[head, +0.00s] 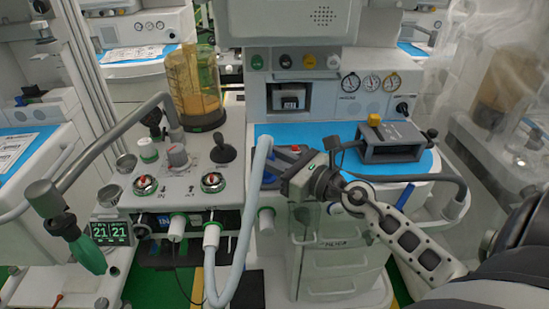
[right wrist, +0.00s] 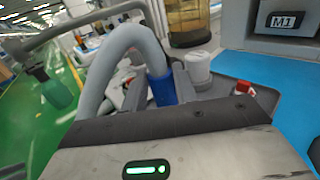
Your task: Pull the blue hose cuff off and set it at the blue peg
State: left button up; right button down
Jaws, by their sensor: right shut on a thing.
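The blue hose cuff (right wrist: 162,88) shows between the two dark fingers of my right gripper (right wrist: 158,78) in the right wrist view. The grey hose (right wrist: 118,50) rises from the cuff, arches over and drops to the left. In the head view my right gripper (head: 282,165) is shut at the hose's upper end above the blue work surface (head: 345,132). The hose (head: 243,220) hangs in front of the cart and loops up to a green-ringed port (head: 212,234). My left gripper is not in view.
A dark grey box with a yellow knob (head: 392,140) stands right of the gripper. A white knob-like part (right wrist: 198,68) is close beside the fingers. A grey jointed arm with a green bulb (head: 85,255) stands at left. White drawers (head: 335,260) are below.

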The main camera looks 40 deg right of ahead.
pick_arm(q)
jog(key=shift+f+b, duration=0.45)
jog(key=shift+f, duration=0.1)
pick_arm(e)
jog(key=shift+f, duration=0.65)
jog(key=c, duration=1)
grip_release()
jog(key=shift+s, duration=0.1)
pick_arm(q)
jog(key=b, duration=0.3)
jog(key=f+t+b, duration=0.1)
jog(key=b, duration=0.2)
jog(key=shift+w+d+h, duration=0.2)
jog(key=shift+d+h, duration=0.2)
pick_arm(e)
jog(key=v, duration=1.5)
jog(key=shift+s+d+r, duration=0.15)
jog(key=shift+s+d, duration=0.05)
jog(key=shift+s, duration=0.1)
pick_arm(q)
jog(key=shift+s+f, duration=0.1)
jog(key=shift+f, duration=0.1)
